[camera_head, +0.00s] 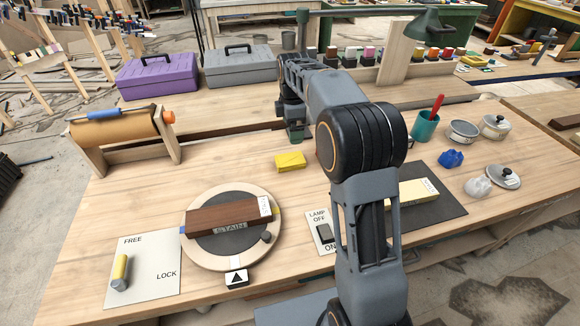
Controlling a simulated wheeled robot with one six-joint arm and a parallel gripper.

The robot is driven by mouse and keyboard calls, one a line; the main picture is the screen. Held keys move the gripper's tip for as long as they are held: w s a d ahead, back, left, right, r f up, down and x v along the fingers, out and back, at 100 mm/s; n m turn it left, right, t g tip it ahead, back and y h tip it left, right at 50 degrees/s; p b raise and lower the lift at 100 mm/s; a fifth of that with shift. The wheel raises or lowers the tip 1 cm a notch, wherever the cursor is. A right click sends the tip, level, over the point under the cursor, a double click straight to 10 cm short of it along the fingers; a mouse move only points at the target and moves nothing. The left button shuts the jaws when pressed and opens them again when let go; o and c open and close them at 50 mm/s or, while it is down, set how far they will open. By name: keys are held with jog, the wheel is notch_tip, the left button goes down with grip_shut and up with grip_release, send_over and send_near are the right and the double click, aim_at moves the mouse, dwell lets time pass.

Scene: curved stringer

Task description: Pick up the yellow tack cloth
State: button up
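A small yellow folded piece, which looks like the yellow tack cloth (290,162), lies flat on the wooden bench (235,168) near the middle. My gripper (296,136) points down just behind the cloth in the picture, apart from it. The gap between its fingers is too small to make out, and my arm hides part of the area to its right.
A round turntable (196,255) carries a dark wood bar (222,218). A paper roll stand (115,138) is left, purple (158,76) and grey (238,66) toolboxes behind. Right are a teal cup (424,126), blue (450,158) and white (477,186) crumpled pieces, and a dark mat (445,210).

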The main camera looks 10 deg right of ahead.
aim_at(290, 159)
jog(key=shift+n, duration=0.3)
jog(key=f, duration=0.4)
jog(key=f+b, duration=0.1)
jog(key=f, duration=0.4)
jog(key=w+f, duration=0.1)
jog(key=f, duration=0.4)
jog(key=shift+a+f, duration=0.15)
jog(key=shift+f, duration=0.05)
jog(key=shift+c, duration=0.4)
jog(key=c, duration=0.9)
